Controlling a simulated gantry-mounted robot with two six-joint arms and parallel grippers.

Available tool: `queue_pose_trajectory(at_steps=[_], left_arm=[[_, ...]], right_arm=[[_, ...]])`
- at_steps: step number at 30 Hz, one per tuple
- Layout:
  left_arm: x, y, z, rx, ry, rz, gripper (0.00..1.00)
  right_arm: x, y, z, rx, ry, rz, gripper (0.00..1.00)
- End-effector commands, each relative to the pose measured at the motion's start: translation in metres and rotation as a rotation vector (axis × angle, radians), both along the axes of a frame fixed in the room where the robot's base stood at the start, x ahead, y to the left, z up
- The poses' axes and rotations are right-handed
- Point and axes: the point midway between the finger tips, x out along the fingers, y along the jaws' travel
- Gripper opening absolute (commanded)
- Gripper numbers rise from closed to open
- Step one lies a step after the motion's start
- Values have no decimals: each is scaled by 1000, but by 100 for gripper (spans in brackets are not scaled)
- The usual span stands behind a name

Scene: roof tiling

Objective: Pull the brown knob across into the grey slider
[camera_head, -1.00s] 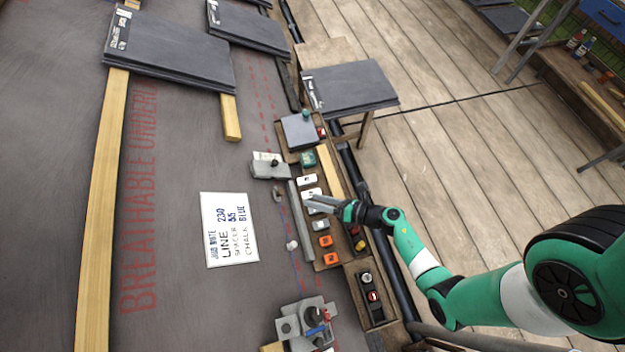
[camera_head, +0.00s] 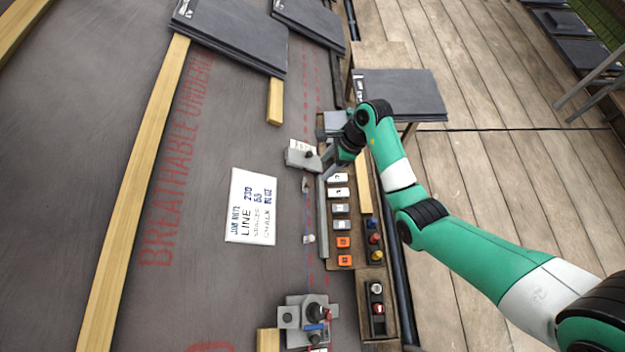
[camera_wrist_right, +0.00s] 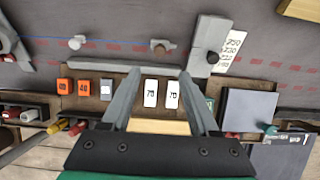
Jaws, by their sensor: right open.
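The grey slider (camera_head: 300,157) is a flat block with a dark knob on top, lying on the dark underlay beside the parts tray. It also shows in the right wrist view (camera_wrist_right: 203,48). A small brownish-grey knob (camera_head: 305,185) stands just below it in the head view, apart from it; I take it as the brown knob. It also shows in the right wrist view (camera_wrist_right: 160,46). My right gripper (camera_wrist_right: 160,77) is open and empty, its fingers spread over the tray edge, with the knob beyond the gap between the tips. My left gripper is out of view.
A white knob (camera_head: 308,238) stands further along the blue line. The wooden tray (camera_head: 330,262) holds white and orange tiles. A grey bar (camera_head: 321,205) lies along its edge. A written card (camera_head: 252,206) lies left. A grey clamp-like fixture (camera_head: 290,318) stands at the bottom.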

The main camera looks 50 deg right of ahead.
Motion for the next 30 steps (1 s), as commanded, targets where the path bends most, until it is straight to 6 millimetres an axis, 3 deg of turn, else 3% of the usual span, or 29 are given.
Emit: queue_pose_trajectory(at_steps=[9,13,18,26,30], left_arm=[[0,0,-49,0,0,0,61],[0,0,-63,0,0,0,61],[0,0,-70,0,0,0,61],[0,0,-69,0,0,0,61],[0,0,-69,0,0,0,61]], right_arm=[[17,19,-70,3,1,1,61],[24,25,-91,2,0,-1,61],[29,29,-102,2,-1,-1,61],[29,30,-101,2,-1,-1,61],[29,30,-101,2,-1,-1,38]])
